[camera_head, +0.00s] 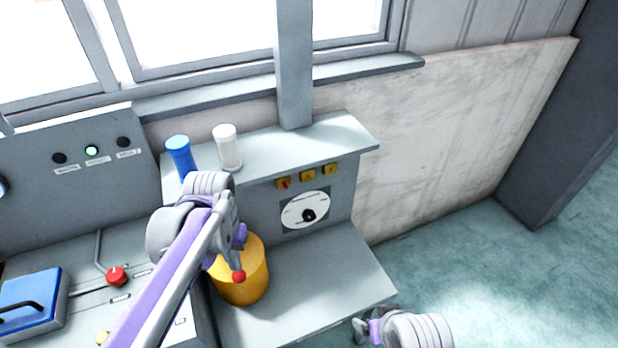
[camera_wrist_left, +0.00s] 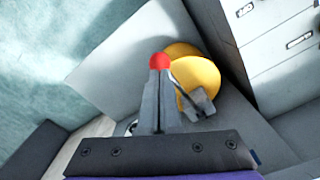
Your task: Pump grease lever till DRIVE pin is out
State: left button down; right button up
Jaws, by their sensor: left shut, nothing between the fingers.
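A yellow cylinder (camera_head: 250,285) stands on the grey ledge, with a red ball knob (camera_head: 239,276) in front of it; I take these for the grease pump and its lever. My left gripper (camera_head: 238,262) is shut with its tips right at the knob, nothing held between them. In the left wrist view the knob (camera_wrist_left: 159,61) shows just past the fingertips, beside the yellow body (camera_wrist_left: 200,78). The lever's rod is largely hidden. Three small yellow blocks (camera_head: 307,175) sit on the panel, the left one with a red mark; which is DRIVE is unreadable. My right gripper (camera_head: 366,328) is low at the ledge's front; its jaw state is unclear.
A round white dial (camera_head: 305,211) is below the blocks. A blue cylinder (camera_head: 180,155) and a white cylinder (camera_head: 228,148) stand on the upper shelf. A console with a red knob (camera_head: 117,276) and a blue box (camera_head: 30,300) is left. The ledge right of the pump is clear.

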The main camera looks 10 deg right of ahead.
dwell(0.3)
pick_arm(q)
notch_tip(320, 180, up, 6)
jog(key=p, duration=0.3)
pick_arm(e)
jog(key=r, duration=0.1)
jog(key=w+r, duration=0.1)
jog(key=r, duration=0.2)
jog(key=shift+w+r, duration=0.3)
jog(key=shift+r, duration=0.05)
jog(key=shift+s, duration=0.1)
pick_arm(q)
jog(key=s+a+f+n+t, duration=0.1)
jog(key=s+a+f+t, duration=0.1)
jog(key=s, duration=0.4)
jog(key=s+a+f+n+t, duration=0.1)
jog(key=s+a+f+t, duration=0.2)
jog(key=s, duration=0.4)
notch_tip(320, 180, down, 2)
jog(key=shift+a+n+t, duration=0.3)
jog(key=shift+a+n, duration=0.1)
jog(key=shift+a, duration=0.4)
dwell(1.0)
